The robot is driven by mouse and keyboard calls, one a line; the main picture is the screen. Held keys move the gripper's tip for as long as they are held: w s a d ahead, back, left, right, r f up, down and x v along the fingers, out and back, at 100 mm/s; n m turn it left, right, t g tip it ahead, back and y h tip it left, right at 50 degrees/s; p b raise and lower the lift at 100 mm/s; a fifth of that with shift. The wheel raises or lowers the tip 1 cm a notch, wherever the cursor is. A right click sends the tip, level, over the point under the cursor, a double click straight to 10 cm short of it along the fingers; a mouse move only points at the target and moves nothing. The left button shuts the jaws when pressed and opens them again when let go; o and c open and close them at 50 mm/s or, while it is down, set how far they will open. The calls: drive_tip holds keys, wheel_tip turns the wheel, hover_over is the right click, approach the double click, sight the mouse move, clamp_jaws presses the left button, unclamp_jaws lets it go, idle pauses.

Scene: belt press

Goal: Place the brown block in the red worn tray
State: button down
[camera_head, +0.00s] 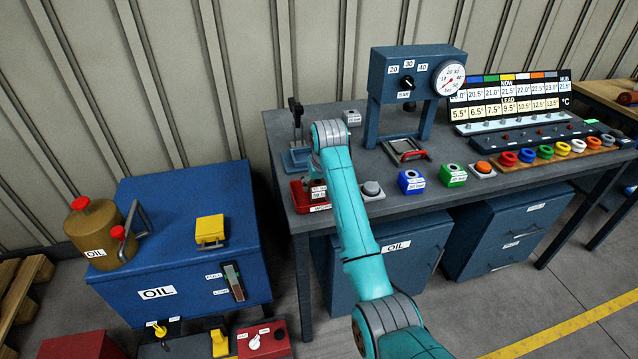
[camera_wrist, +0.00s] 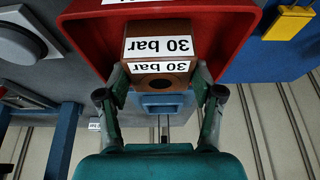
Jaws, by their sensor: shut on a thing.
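The brown block (camera_wrist: 150,80) carries white "30 bar" labels and sits between my fingers in the wrist view. My gripper (camera_wrist: 160,87) is shut on it. The red tray (camera_wrist: 85,38) surrounds the block on the picture's upper side; the block is at or inside the tray, but I cannot tell whether it touches the floor. In the head view the red tray (camera_head: 298,200) stands at the bench's left front corner with a partly covered white label on its front. My arm hides much of the tray, the block and the gripper there.
A blue lever stand (camera_head: 298,158) is just behind the tray. A grey button box (camera_head: 372,191) and blue (camera_head: 411,182) and green (camera_head: 453,175) blocks stand to its right. A blue oil cabinet (camera_head: 180,240) with a yellow block (camera_head: 209,231) is left of the bench.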

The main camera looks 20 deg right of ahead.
drive_tip(key=shift+c, duration=0.9)
unclamp_jaws()
drive_tip(key=shift+f, duration=0.1)
drive_tip(key=v, duration=1.2)
